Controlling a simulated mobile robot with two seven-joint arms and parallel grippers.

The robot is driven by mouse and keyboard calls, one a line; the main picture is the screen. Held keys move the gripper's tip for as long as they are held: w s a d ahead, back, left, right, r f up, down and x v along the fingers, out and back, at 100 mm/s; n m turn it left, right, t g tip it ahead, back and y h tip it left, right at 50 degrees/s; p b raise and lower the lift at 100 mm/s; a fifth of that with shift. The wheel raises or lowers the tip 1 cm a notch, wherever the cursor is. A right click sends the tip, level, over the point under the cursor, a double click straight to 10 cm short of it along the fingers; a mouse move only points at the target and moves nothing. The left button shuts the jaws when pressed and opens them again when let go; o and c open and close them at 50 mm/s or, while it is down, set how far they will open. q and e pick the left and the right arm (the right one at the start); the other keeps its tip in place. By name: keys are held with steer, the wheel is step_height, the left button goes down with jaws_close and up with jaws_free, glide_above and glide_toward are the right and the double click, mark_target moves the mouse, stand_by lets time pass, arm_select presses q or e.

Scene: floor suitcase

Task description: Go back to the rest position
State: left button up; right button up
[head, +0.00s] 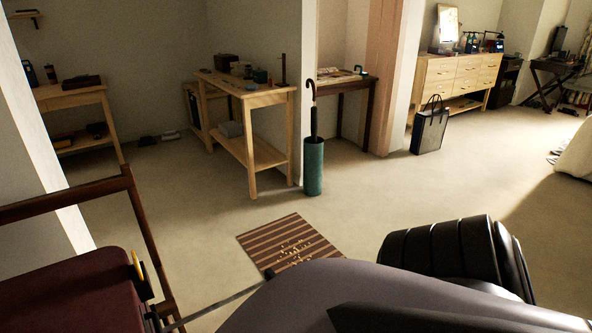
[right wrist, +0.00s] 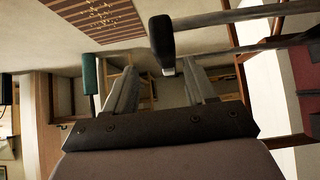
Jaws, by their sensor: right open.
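A dark red suitcase (head: 70,292) lies at the lower left of the head view, with a yellow piece on its edge. Its long grey handle rods (head: 235,298) stick out to the right and end in a black grip. In the right wrist view the black grip (right wrist: 161,40) appears in line with the gap of my right gripper (right wrist: 160,68), whose two grey fingers are apart and hold nothing. I cannot tell the depth between grip and fingertips. In the head view my right arm covers the bottom and hides its gripper. My left gripper is out of view.
A dark wooden rack (head: 137,230) stands by the suitcase. A striped mat (head: 262,238) with small pale bits lies on the floor. A green umbrella stand (head: 313,168), a wooden table (head: 262,158) and a black bag (head: 430,128) stand beyond.

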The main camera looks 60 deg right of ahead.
steer(key=shift+s+a+r, duration=0.1)
steer(key=shift+s+r, duration=0.05)
stand_by(0.5)
steer(key=a+r+n+t+y+p, duration=0.1)
steer(key=a+r+n+y+p, duration=0.1)
steer(key=a, duration=0.9)
steer(key=w+a+r+n+t+y+p, duration=0.1)
steer(key=a+r+n+y+p, duration=0.1)
steer(key=a+r, duration=0.4)
steer(key=a+r+n+t+y+p, duration=0.1)
steer(key=a+r+n+y+p, duration=0.2)
steer(key=a, duration=1.3)
steer(key=shift+w+a+r+n+p, duration=0.3)
steer(key=shift+r+n, duration=0.1)
steer(key=shift+n, duration=0.5)
steer(key=shift+d, duration=0.1)
steer(key=shift+c, duration=1.2)
steer(key=shift+s+d, duration=0.1)
